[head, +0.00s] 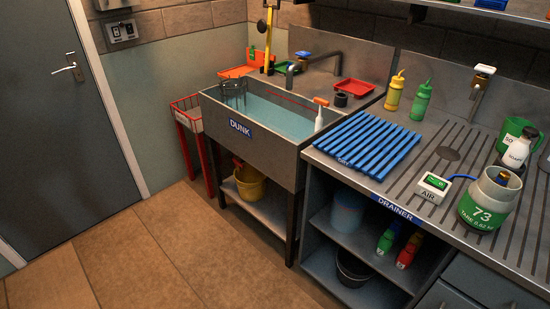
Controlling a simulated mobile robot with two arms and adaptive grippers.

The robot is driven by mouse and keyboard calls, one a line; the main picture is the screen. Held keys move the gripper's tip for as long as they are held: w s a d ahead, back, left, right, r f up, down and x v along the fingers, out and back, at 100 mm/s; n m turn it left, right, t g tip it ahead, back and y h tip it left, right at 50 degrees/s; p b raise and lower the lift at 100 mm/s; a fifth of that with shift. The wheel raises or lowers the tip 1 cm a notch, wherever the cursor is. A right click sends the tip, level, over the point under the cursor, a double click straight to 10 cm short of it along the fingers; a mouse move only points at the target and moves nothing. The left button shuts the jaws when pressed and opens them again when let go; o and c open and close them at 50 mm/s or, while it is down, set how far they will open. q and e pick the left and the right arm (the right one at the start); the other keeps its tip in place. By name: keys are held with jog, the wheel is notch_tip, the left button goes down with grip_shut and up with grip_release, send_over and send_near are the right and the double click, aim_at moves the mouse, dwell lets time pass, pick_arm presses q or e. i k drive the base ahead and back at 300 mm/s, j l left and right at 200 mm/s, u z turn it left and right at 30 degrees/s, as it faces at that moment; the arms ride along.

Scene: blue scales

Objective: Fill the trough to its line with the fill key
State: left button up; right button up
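The trough (217,120), a grey steel basin labelled DUNK, stands in the middle. Pale blue water (280,117) lies in it, and a thin red line (284,97) shows on its inner back wall, above the water surface. A wire basket (233,91) sits at its left end. A grey tap (318,56) stands behind the trough, with a blue-topped piece (303,55) beside its spout; I cannot tell whether this is the fill key. Neither of my grippers is in view.
The drainer (308,154) to the right holds a blue slatted rack (365,143), an AIR box (433,187), a green tank (485,205) and bottles. A red wire stand (190,128) is left of the trough. The floor (130,255) in front is clear.

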aim_at(301, 54)
jog(key=i+j+z, duration=0.2)
jog(key=i+j, duration=0.2)
jog(key=i, duration=0.15)
jog(key=i+j+z, duration=0.15)
jog(key=i+j, duration=0.4)
jog(key=i+j+z, duration=0.2)
jog(key=i+j, duration=0.35)
jog(key=i+j+z, duration=0.2)
jog(key=i+j, duration=0.25)
jog(key=j, duration=0.2)
